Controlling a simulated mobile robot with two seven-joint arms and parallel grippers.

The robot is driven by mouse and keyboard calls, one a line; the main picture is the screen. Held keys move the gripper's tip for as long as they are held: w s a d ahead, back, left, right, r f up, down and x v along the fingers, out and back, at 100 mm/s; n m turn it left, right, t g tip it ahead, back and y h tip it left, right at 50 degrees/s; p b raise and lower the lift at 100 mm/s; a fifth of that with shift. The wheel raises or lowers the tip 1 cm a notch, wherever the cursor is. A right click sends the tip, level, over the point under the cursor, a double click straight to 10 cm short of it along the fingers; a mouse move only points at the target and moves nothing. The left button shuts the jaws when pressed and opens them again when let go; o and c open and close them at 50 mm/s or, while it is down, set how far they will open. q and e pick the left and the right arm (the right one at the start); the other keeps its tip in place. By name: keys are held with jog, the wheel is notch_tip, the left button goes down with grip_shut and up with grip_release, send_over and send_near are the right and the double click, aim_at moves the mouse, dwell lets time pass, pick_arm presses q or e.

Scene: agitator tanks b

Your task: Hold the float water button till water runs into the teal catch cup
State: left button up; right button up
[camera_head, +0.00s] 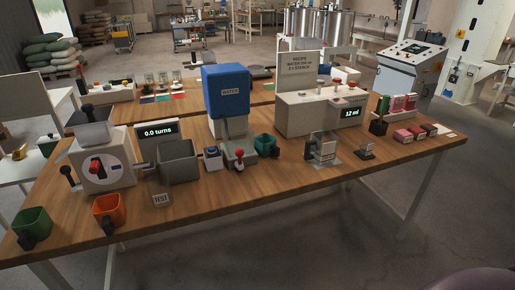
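A teal cup (265,145) with a dark handle stands upright on the wooden table, just right of the blue tank (226,90) marked WATER. A small box with a blue button (211,150) stands in front of the tank, left of a red-knobbed lever (239,156). No label names the float water button, so I cannot tell which control it is. The beige unit (300,115) behind the teal cup has a display (351,113) reading 12 ml and small red parts on top. No running water is visible.
On the left stand a cranked machine (103,160), a display reading 0.0 turns (157,132), a grey bin (178,161), a TEST block (161,199), an orange cup (109,212) and a green cup (33,225). Metal stands (322,149) are right of centre.

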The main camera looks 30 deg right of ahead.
grip_shut()
dwell(0.3)
dwell(1.4)
